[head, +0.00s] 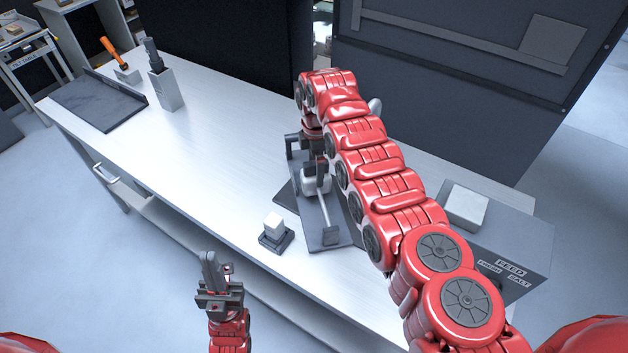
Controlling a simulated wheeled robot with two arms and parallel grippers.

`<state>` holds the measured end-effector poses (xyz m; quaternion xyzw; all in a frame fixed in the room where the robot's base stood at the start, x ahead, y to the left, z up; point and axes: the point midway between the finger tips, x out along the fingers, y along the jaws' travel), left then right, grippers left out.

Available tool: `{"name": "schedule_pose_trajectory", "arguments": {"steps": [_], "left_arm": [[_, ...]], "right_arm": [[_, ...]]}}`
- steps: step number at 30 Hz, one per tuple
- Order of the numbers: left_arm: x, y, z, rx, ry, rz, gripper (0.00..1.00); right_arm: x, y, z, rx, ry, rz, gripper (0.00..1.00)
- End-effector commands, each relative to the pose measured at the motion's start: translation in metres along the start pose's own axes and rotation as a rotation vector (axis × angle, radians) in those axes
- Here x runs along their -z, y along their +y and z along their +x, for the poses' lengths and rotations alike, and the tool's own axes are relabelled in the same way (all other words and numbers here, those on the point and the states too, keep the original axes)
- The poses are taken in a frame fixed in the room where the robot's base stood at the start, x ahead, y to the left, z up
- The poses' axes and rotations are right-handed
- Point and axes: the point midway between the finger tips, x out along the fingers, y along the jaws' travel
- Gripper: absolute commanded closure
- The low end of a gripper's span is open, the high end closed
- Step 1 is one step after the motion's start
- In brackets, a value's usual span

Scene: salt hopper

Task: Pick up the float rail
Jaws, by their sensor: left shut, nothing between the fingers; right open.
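A thin grey bar, which looks like the float rail (324,208), runs lengthwise over a dark fixture plate (311,232) on the bench. Its near end meets a small dark upright block, and a pale rounded body (311,183) sits beside it. My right gripper (306,158) is over the far end of the fixture, pointing down with fingers apart. The arm hides part of the fixture, and I cannot tell whether the rail's far end is between the fingers. My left gripper (210,268) is shut and empty, in front of the bench's near edge.
A white block in a dark holder (275,230) stands left of the fixture. A grey box labelled FEED and SALT (515,245) stands at right. A dark tray (98,102), an orange-handled tool (112,50) and a grey holder (167,92) are far left. The bench (215,145) between is clear.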

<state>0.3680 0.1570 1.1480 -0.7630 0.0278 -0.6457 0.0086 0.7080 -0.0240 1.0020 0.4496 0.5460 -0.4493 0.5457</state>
Motion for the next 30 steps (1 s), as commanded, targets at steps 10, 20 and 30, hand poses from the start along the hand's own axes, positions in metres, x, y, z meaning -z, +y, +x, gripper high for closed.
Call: {"name": "schedule_pose_trajectory", "arguments": {"steps": [10, 20, 30], "left_arm": [[0.0005, -0.0002, 0.0033, 0.0, -0.001, 0.0, 1.0], [0.0005, -0.0002, 0.0033, 0.0, -0.001, 0.0, 1.0], [0.0005, -0.0002, 0.0034, 0.0, -0.001, 0.0, 1.0]], "right_arm": [[-0.0008, -0.0002, 0.012, 0.0, -0.001, 0.001, 0.05], [-0.0008, -0.0001, 0.0115, 0.0, 0.0, 0.001, 0.65], [-0.0007, 0.0001, 0.0112, 0.0, 0.0, 0.001, 1.0]]}}
